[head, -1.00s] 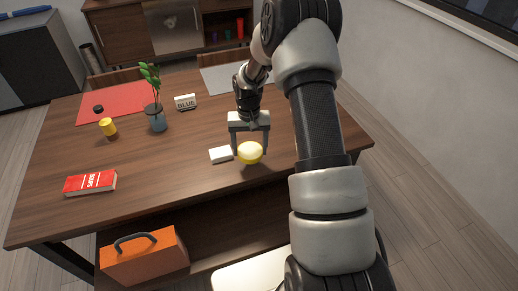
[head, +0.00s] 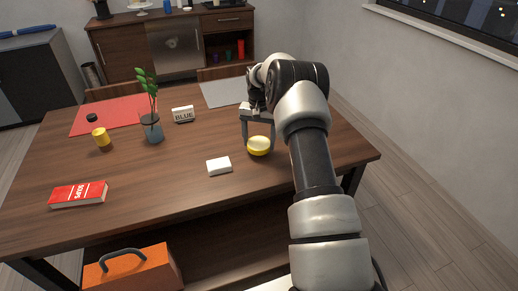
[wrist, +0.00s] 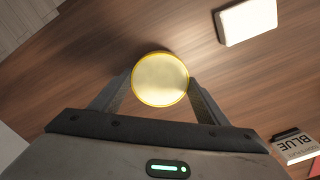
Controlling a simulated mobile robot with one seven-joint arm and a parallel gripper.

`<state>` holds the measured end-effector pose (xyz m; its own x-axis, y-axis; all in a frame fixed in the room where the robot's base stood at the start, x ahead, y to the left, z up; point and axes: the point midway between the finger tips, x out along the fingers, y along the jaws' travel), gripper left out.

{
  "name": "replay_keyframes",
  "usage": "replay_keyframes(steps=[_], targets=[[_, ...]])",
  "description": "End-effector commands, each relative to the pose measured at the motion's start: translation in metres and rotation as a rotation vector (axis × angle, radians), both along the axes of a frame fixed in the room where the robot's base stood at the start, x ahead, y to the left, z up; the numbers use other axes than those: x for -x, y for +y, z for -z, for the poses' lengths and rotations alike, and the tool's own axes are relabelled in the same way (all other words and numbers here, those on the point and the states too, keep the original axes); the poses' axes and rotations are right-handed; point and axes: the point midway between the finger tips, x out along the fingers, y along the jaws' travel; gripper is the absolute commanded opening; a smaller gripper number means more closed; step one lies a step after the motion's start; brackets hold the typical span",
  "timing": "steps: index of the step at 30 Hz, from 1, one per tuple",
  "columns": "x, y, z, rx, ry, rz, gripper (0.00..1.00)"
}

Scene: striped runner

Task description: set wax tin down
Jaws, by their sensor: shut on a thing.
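The wax tin (head: 259,146) is a round yellow tin with a pale top. My gripper (head: 259,142) is shut on it, with one finger on each side, at the right part of the wooden table (head: 190,205). In the wrist view the tin (wrist: 160,79) sits between the two fingers (wrist: 160,92), its round top facing the camera. I cannot tell whether its underside touches the table.
A white block (head: 219,166) lies left of the tin. A box marked BLUE (head: 183,114), a plant in a glass vase (head: 152,128), a yellow cylinder (head: 101,137) and a red book (head: 78,194) stand farther left. The table's front middle is clear.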

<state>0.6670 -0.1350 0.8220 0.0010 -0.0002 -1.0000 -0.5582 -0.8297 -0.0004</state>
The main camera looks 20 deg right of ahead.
Motion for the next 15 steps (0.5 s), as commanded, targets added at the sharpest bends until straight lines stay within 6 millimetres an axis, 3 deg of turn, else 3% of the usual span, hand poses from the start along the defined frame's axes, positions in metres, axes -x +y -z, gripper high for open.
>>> replay_keyframes(steps=[6,15], targets=[[0.001,0.000,0.031,0.000,0.002,0.001,0.43],[0.000,0.000,0.033,0.000,0.000,0.000,0.43]])
